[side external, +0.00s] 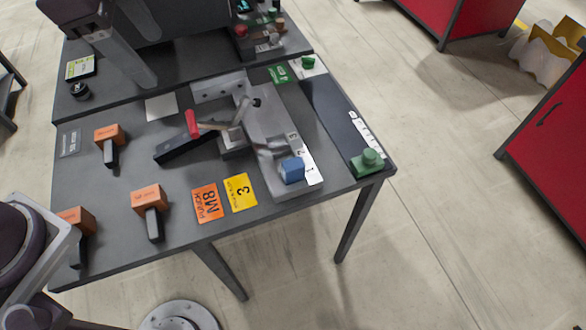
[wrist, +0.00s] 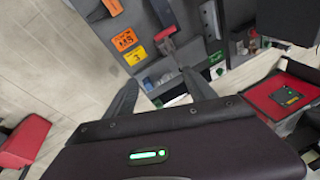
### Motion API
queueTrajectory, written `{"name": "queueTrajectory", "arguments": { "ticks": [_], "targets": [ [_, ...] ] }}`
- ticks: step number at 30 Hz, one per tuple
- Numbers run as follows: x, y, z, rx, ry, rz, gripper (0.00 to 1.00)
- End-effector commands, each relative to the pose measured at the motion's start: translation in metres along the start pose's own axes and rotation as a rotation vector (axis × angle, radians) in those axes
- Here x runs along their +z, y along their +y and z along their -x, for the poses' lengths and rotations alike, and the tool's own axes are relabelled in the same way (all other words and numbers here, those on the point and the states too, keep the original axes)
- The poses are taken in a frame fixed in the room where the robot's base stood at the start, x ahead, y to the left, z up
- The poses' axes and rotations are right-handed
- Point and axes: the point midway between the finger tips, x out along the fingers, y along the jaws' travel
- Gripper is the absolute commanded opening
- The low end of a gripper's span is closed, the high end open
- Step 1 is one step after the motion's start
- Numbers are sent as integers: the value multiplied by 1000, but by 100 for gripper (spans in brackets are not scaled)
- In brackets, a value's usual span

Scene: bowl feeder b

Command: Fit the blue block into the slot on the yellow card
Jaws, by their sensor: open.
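A blue block (side external: 292,170) sits at the near end of a grey metal fixture (side external: 270,125), beside the "1" on a white number strip (side external: 314,177) marked 1, 2 and 3. A yellow card (side external: 240,192) reading 3 lies flat on the table left of the block; it also shows in the wrist view (wrist: 136,56). My gripper (wrist: 160,77) is open in the wrist view, its two dark fingers apart above the table. I cannot pick out the gripper in the side view.
An orange card (side external: 207,202) reading M8 lies beside the yellow card. A red-handled lever (side external: 191,124) sticks up from the fixture. Orange-and-black tools (side external: 147,199) stand at left. A green block (side external: 368,160) sits at the right corner. Red cabinets (side external: 550,150) stand beyond.

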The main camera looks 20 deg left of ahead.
Motion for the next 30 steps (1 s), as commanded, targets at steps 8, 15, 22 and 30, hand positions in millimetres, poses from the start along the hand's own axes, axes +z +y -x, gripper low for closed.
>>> {"name": "queueTrajectory", "arguments": {
  "ticks": [8,15,22,30],
  "targets": [
    [-130,38,-171,229,-35,-1005,64],
    [-150,73,-237,299,-16,-1305,64],
    [-144,78,-272,302,-17,-1306,64],
    [-140,82,-302,299,-15,-1304,64]
  ]
}}
